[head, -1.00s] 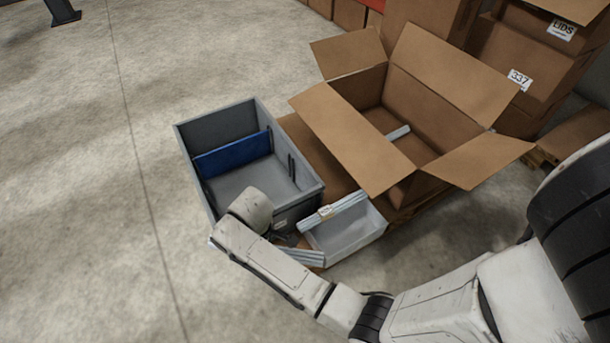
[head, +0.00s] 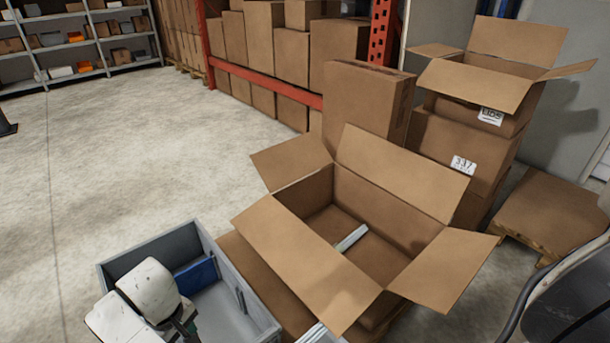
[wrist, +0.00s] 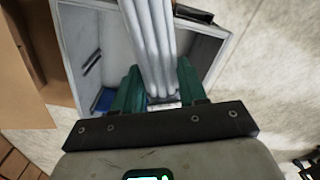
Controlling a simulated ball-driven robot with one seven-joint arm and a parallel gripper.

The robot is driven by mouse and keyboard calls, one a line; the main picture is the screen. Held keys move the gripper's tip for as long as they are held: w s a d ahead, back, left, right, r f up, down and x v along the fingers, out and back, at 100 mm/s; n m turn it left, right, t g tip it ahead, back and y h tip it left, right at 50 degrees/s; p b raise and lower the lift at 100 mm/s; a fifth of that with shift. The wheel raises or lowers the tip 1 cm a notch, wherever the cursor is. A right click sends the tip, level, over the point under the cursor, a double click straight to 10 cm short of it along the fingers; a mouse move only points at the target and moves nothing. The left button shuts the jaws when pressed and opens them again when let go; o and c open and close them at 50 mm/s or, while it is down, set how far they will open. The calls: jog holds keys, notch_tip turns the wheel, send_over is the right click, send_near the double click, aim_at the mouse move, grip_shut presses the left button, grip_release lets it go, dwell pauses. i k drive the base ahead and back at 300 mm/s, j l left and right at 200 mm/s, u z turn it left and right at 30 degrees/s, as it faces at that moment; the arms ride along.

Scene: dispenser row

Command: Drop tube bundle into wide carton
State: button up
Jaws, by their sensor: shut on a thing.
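My gripper (wrist: 160,92), with green fingers, is shut on a bundle of pale tubes (wrist: 150,35) in the wrist view. The bundle points away from the jaws, above the grey bin (wrist: 82,45). In the head view my arm is at the lower left, in front of the grey bin (head: 150,243); the jaws and held bundle are mostly hidden or out of frame. The wide carton (head: 395,215) stands open in the middle, flaps spread. Another pale tube bundle (head: 351,239) lies on its floor.
The bin has a blue divider (head: 196,276). A pale tray edge (head: 320,334) shows at the bottom. Stacked cartons (head: 455,150) stand behind the wide carton, and a low carton (head: 560,215) is at right. Open floor (head: 130,150) lies at left.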

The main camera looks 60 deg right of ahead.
aim_at(360, 259)
jog(key=l+z, duration=0.25)
jog(key=l, duration=0.2)
jog(key=l+z, duration=0.25)
jog(key=l, duration=0.15)
jog(key=i+l+z, duration=0.25)
jog(key=l, duration=0.15)
jog(key=l+z, duration=0.25)
jog(key=l, duration=0.2)
